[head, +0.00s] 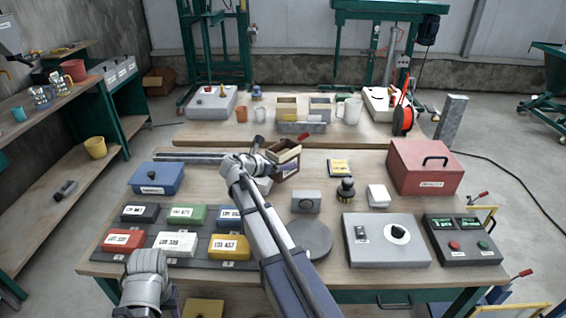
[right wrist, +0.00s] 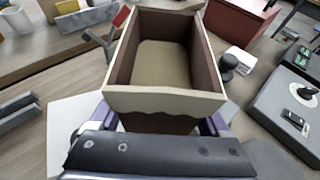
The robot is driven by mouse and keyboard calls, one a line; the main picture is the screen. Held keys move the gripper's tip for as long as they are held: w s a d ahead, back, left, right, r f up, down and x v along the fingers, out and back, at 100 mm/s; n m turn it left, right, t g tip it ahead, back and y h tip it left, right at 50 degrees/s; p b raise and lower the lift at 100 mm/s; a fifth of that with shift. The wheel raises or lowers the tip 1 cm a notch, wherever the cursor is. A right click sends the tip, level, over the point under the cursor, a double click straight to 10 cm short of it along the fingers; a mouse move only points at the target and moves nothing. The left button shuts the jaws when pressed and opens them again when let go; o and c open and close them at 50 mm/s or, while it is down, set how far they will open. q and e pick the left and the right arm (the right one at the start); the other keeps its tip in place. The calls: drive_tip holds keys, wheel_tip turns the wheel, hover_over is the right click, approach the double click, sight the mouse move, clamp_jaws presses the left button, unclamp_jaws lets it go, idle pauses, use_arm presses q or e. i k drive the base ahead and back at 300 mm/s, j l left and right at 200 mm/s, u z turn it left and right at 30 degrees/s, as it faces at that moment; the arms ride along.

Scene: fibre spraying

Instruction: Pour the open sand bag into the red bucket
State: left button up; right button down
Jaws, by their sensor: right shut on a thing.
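The open sand bag (head: 284,153) is a box-shaped, brown and cream bag with an open top. My right gripper (head: 279,170) is shut on it above the middle of the bench. In the right wrist view the bag (right wrist: 165,101) sits between the purple fingers, its mouth facing up and tan sand visible low inside. A red bucket (head: 74,70) stands on the upper shelf at the left, far from the bag. Of my left arm only a grey part shows at the lower left; its gripper is not visible.
A blue box (head: 157,178), several coloured labelled cases and a large red box (head: 425,167) are on the front bench. Cups, a white jug (head: 349,110) and trays stand on the back bench. A yellow bucket (head: 95,147) is on the lower left shelf.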

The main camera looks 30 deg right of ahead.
sight(75, 68)
drive_tip(key=i+j+u, duration=0.15)
drive_tip(key=j+u, duration=0.3)
drive_tip(key=i+j+u, duration=0.25)
drive_tip(key=u, duration=0.2)
drive_tip(key=i+j+u, duration=0.25)
drive_tip(key=u, duration=0.2)
drive_tip(key=i+j+u, duration=0.2)
drive_tip(key=u, duration=0.25)
drive_tip(key=i+u, duration=0.1)
drive_tip(key=i, duration=0.35)
drive_tip(key=i+j+z, duration=0.15)
drive_tip(key=i+z, duration=0.25)
drive_tip(key=i, duration=0.2)
drive_tip(key=i+z, duration=0.8)
drive_tip(key=k, duration=0.1)
